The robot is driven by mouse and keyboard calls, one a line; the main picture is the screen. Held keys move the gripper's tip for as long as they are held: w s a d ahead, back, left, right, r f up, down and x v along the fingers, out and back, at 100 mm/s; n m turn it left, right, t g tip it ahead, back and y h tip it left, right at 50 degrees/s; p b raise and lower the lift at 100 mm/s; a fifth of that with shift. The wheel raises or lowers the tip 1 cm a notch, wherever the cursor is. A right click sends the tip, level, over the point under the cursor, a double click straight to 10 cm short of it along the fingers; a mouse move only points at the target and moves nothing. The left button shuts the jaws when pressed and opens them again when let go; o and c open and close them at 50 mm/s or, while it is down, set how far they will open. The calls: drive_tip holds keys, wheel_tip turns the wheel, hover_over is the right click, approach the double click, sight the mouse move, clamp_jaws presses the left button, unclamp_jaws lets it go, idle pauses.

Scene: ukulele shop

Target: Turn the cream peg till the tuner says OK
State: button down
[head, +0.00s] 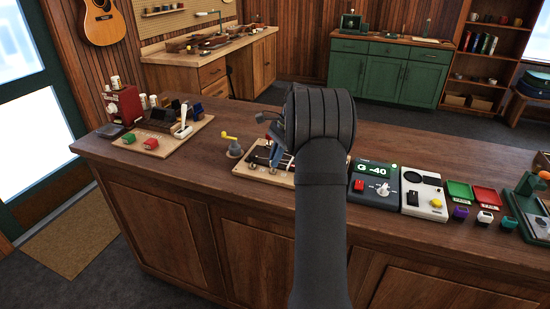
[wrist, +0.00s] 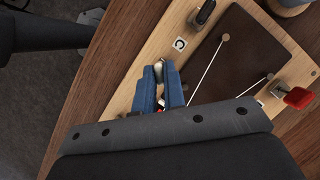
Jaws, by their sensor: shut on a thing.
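In the wrist view my gripper (wrist: 161,78) has its blue fingers closed on the cream peg (wrist: 158,71), of which only a small part shows between the tips. The peg sits at the edge of a light wooden board (wrist: 147,98) with a dark panel and pale strings. A black peg (wrist: 206,12) and a red peg (wrist: 297,97) stand on the same board. In the head view my arm hides much of the board (head: 243,170) and the cream peg.
A grey post with a yellow crank (head: 232,147) stands left of the board. A white device with a yellow knob (head: 424,194) is right of the tuner, with green and red trays beyond. A board with red and green blocks (head: 150,143) lies at the counter's left.

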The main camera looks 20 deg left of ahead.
drive_tip(key=c, duration=1.5)
unclamp_jaws()
drive_tip(key=v, duration=1.7)
drive_tip(key=shift+d, duration=0.15)
drive_tip(key=x, duration=1.7)
drive_tip(key=shift+r, duration=0.1)
